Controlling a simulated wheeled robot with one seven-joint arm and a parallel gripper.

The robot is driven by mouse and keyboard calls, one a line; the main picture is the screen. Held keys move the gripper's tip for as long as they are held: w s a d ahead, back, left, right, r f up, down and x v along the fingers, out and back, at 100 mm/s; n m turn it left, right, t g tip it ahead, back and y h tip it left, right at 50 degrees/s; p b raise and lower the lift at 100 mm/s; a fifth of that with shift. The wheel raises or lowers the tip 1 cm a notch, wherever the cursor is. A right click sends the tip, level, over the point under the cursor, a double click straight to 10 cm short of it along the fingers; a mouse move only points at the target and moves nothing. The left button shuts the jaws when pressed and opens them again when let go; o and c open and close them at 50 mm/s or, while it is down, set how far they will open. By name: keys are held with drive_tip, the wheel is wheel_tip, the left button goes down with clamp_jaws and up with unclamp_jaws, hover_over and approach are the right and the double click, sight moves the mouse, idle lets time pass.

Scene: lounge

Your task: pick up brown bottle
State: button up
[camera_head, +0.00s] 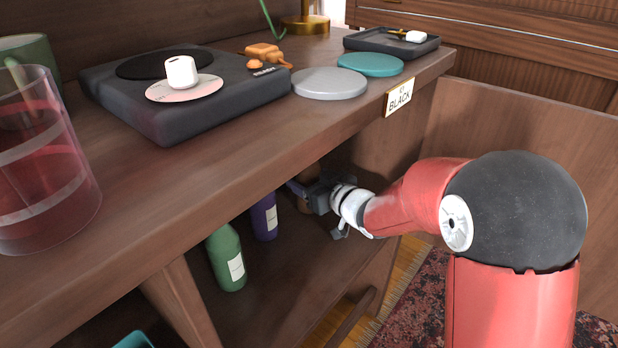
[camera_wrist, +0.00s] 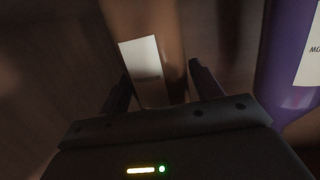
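The brown bottle (camera_wrist: 166,50) stands in front of my gripper in the wrist view, with a white label facing the camera. In the head view a small part of the brown bottle (camera_head: 306,176) shows on the lower shelf, mostly hidden by my gripper and the tabletop. My gripper (camera_wrist: 158,82) has its two fingers apart, one on each side of the bottle's lower visible part. Gaps seem to show between the fingers and the bottle; I cannot tell whether either finger touches it. In the head view my gripper (camera_head: 308,190) reaches in under the tabletop.
A purple bottle (camera_head: 264,218) stands close to the left, and it is at the right in the wrist view (camera_wrist: 288,75). A green bottle (camera_head: 226,258) stands farther left. The tabletop (camera_head: 250,140) overhangs my gripper. A side panel (camera_head: 385,140) is close behind it.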

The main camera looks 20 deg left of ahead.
drive_tip(key=c, duration=1.2)
drive_tip(key=shift+o, duration=0.2)
drive_tip(key=shift+r, duration=0.1)
drive_tip(key=shift+r, duration=0.1)
